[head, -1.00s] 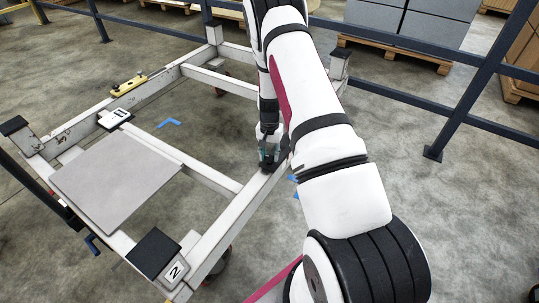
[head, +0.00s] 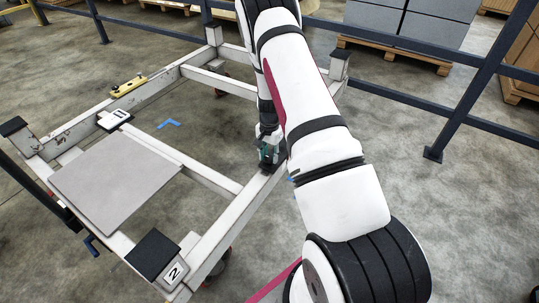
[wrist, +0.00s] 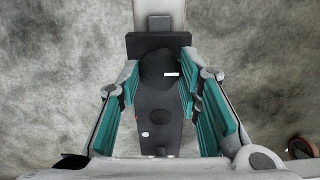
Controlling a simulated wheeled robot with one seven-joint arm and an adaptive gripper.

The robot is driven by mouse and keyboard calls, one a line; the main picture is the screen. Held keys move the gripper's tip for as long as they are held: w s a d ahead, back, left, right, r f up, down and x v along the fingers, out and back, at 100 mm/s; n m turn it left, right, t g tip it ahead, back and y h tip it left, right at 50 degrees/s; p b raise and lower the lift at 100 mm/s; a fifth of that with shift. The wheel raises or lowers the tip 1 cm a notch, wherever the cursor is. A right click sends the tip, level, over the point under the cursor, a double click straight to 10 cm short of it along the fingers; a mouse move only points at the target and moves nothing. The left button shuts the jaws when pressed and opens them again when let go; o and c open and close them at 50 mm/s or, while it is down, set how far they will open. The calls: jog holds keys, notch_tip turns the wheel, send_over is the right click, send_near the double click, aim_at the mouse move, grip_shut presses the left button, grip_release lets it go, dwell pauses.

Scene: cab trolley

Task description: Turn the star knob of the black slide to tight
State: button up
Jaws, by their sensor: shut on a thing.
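The black slide (wrist: 160,125) sits on the white rail of the trolley frame (head: 225,222); in the head view it is mostly hidden by my gripper (head: 268,152). Its dark knob (wrist: 158,68) shows in the wrist view with a short white bar mark on its right part. A small white dot lies on the slide's body below the knob. My gripper (wrist: 158,88) has its teal-padded fingers on both sides of the knob and is shut on it. The knob's lobes are too dark to make out clearly.
A grey panel (head: 115,180) lies on the trolley's left part. A yellow bar (head: 128,86) rests on the far-left rail. A black corner pad (head: 153,252) stands by a "2" label.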

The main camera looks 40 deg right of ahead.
aim_at(269, 157)
jog(key=o, duration=1.1)
jog(key=shift+o, duration=0.2)
notch_tip(269, 157, up, 12)
